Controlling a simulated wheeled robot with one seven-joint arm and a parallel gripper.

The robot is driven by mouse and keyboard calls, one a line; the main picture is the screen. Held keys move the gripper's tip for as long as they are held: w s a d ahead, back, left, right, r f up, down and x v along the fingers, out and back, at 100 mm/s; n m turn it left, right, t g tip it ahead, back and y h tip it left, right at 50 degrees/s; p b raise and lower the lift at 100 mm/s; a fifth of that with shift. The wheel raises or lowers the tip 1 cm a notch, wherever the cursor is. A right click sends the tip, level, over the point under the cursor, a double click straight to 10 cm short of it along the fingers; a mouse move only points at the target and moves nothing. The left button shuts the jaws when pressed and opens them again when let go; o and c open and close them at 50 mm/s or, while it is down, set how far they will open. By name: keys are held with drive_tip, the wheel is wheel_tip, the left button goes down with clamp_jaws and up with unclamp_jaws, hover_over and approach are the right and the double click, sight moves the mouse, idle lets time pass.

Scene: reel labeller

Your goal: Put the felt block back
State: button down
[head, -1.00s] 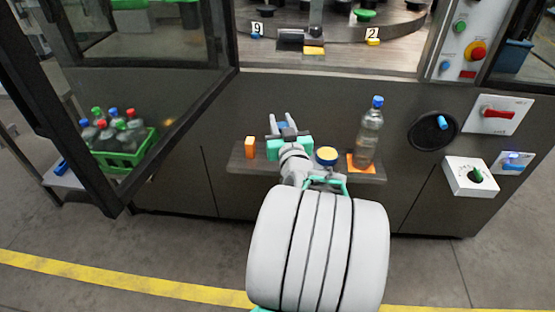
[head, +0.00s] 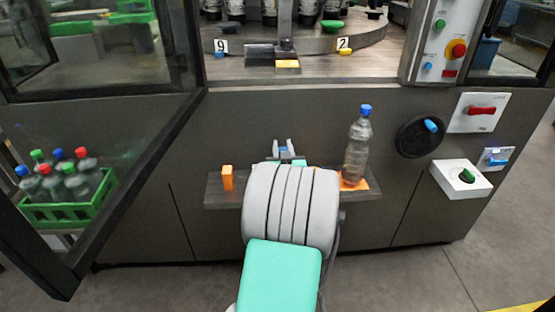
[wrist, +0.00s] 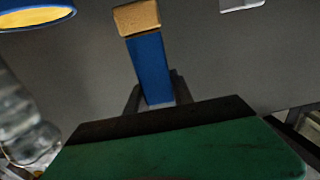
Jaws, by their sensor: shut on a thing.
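The felt block is a blue bar with a tan end. It shows in the wrist view (wrist: 150,68) between the dark fingers of my gripper (wrist: 156,95), its tan end pointing away from the gripper. In the head view my gripper (head: 284,150) is above the back of the grey shelf (head: 215,195), close to the machine front, with a bit of blue between its fingers. My arm hides most of the gripper and the middle of the shelf. I cannot tell whether the block touches anything beyond the fingers.
An orange block (head: 227,178) stands at the shelf's left end. A clear blue-capped bottle (head: 357,150) stands on an orange pad (head: 361,184) at the right. A yellow-topped round tin (wrist: 35,14) shows in the wrist view. An open door frame (head: 130,180) is at left, before a green bottle crate (head: 60,214).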

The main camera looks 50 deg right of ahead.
drive_tip(key=shift+w+a+f+b, duration=0.1)
drive_tip(key=shift+w+f+b, duration=0.15)
drive_tip(key=shift+f, duration=0.6)
drive_tip(key=shift+w+d+f+b, duration=0.15)
drive_tip(key=shift+w+f, duration=0.15)
drive_tip(key=shift+f, duration=0.6)
drive_tip(key=shift+w+a+f+b, duration=0.2)
drive_tip(key=shift+w+f, duration=0.1)
drive_tip(key=shift+f, duration=0.55)
drive_tip(key=c, duration=1.1)
unclamp_jaws()
